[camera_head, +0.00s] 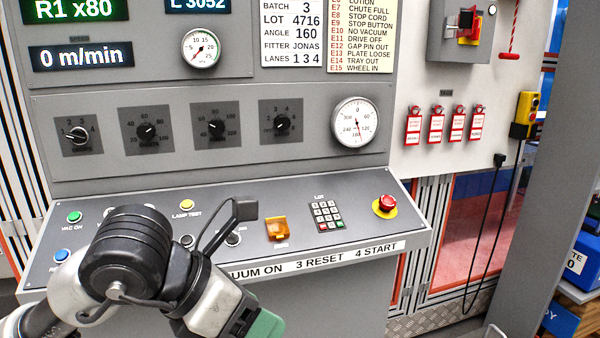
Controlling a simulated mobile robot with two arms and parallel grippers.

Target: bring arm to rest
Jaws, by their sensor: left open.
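My left arm comes in from the lower left, with its dark round joint in front of the sloping control desk (370,192). My left gripper (246,316) points down and right, low in front of the desk's front edge. It is open, and its tips are hard to make out at the bottom of the picture. I see nothing held in it. A dark bracket-like part of my arm stands up before the desk buttons. My right gripper is not in view.
The desk carries a green button (74,217), an orange cover (278,228), a keypad (326,214) and a red mushroom button (386,204). Knobs and a round gauge (358,122) are on the upright panel behind. A grey post (555,150) stands right. Space before the desk, right of my gripper, looks clear.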

